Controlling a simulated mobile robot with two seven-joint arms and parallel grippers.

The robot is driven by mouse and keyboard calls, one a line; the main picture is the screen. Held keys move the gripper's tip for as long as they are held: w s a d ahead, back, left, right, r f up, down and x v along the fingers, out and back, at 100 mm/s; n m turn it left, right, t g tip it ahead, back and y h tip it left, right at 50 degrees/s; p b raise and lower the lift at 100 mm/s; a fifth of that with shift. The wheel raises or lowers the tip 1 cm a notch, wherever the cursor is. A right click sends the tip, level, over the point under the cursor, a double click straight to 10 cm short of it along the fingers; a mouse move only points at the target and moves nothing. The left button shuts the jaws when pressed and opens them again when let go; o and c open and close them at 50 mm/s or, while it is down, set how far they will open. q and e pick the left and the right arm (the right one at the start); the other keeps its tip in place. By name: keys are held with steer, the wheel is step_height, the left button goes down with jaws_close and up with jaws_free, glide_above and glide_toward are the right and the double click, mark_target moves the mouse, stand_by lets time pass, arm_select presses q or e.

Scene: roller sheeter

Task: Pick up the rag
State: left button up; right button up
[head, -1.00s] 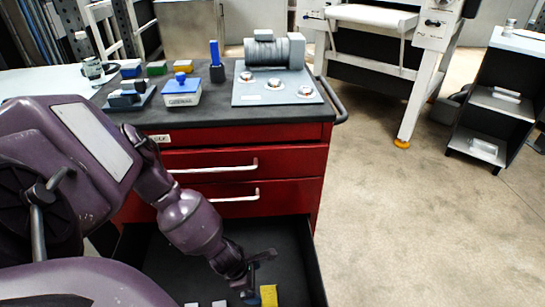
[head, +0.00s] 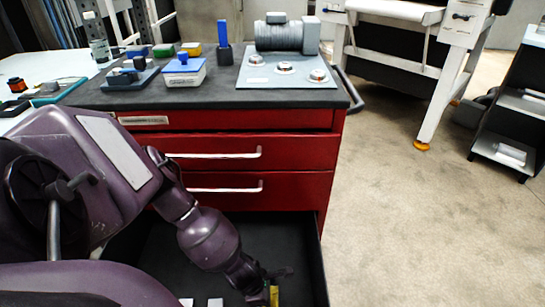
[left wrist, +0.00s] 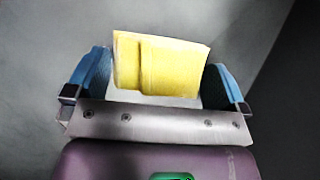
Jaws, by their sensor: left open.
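The yellow folded rag (head: 274,297) lies in the open bottom drawer, near the lower edge of the head view and partly hidden by my left gripper (head: 268,283). In the left wrist view the rag (left wrist: 178,62) shows between the two blue finger pads of my left gripper (left wrist: 160,70). The fingers are open, with a gap between each finger and the rag. I cannot tell how far the fingertips are above the drawer floor. My right gripper is not in view.
The open drawer (head: 318,262) belongs to a red cabinet (head: 240,158). Small white pieces (head: 215,302) lie left of the rag. A motor unit (head: 285,35) and several small boxes stand on the dark top.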

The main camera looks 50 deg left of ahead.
arm_select(q)
steer(key=shift+w+r, duration=0.1)
steer(key=shift+r, duration=0.05)
steer(key=c, duration=0.5)
steer(key=shift+c, duration=0.5)
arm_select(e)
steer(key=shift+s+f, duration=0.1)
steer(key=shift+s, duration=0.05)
arm_select(q)
steer(key=r+p, duration=0.1)
steer(key=r, duration=0.3)
steer(key=r+p, duration=0.1)
steer(key=r, duration=0.1)
steer(key=shift+w+a+r+p, duration=0.1)
steer(key=shift+w+r+p, duration=0.2)
steer(key=shift+w+p, duration=0.1)
step_height(320, 180, up, 13)
steer(key=p, duration=0.4)
steer(key=shift+s+r, duration=0.2)
steer(key=shift+s, duration=0.25)
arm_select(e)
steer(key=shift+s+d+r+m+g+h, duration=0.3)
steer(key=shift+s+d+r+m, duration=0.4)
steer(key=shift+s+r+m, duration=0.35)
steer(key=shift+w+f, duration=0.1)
